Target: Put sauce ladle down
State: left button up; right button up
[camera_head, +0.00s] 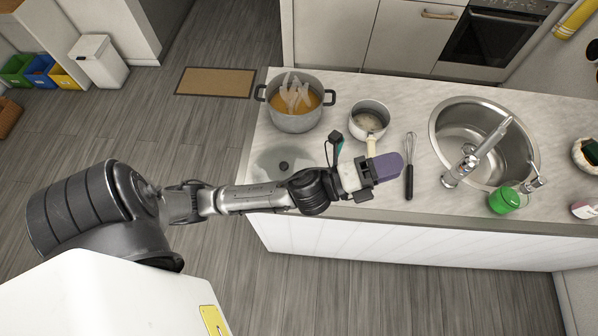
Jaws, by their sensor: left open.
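My left gripper (386,169) is over the counter's front part, with its purple-tipped end at the lower end of a small saucepan's pale handle. It is open; I cannot tell whether it touches the handle. The small metal saucepan (369,112) stands upright on the counter with pale contents. I cannot make out a separate sauce ladle; one may be hidden by the gripper. A large pot (298,119) with orange contents and pale pieces stands to the saucepan's left. My right gripper is not in view.
A glass lid (284,166) with a dark knob lies beside my left forearm. A whisk (409,165) lies just right of the gripper. A round sink (484,137) with a tap and a green container (504,201) are further right. The counter (330,87) is clear behind the saucepan.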

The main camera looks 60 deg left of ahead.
pick_arm(q)
jog(key=s+a+f+n+g+y, duration=0.3)
jog(key=a+f+n+g+y, duration=0.15)
jog(key=f+n+y, duration=0.4)
jog(key=s+a+f+n+g+h, duration=0.1)
jog(key=s+f+n+g, duration=1.1)
jog(key=s, duration=0.8)
notch_tip(320, 180, down, 4)
jog(key=shift+r+n, duration=0.25)
jog(key=shift+n, duration=0.6)
jog(key=shift+o, duration=0.5)
notch_tip(320, 180, up, 15)
jog(key=p, duration=1.4)
jog(key=shift+f, duration=0.4)
